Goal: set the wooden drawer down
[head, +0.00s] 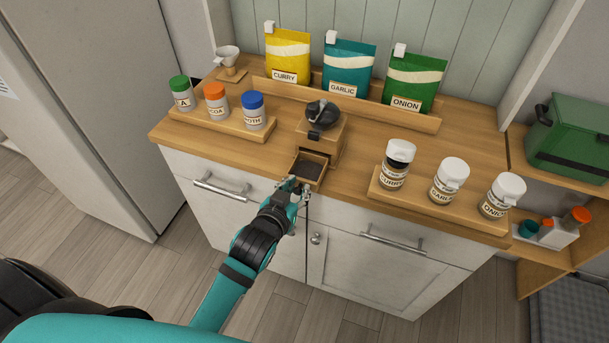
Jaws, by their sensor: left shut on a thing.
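The small wooden drawer (321,159) is at the counter's front edge, right in front of the wooden grinder box (328,133) with its black top. Dark stuff lies inside the drawer, and its open top faces up. My left gripper (297,185) is shut on the drawer's front side. I cannot tell whether the drawer rests on the counter or is held just above it, nor whether its back end is still inside the grinder. My right gripper is not in view.
The wooden counter (230,150) has jars on a left tray (213,126) and white-capped jars on a right tray (425,206). Several bags, including a curry bag (288,57), stand on a rack behind. Bare counter lies on either side of the grinder.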

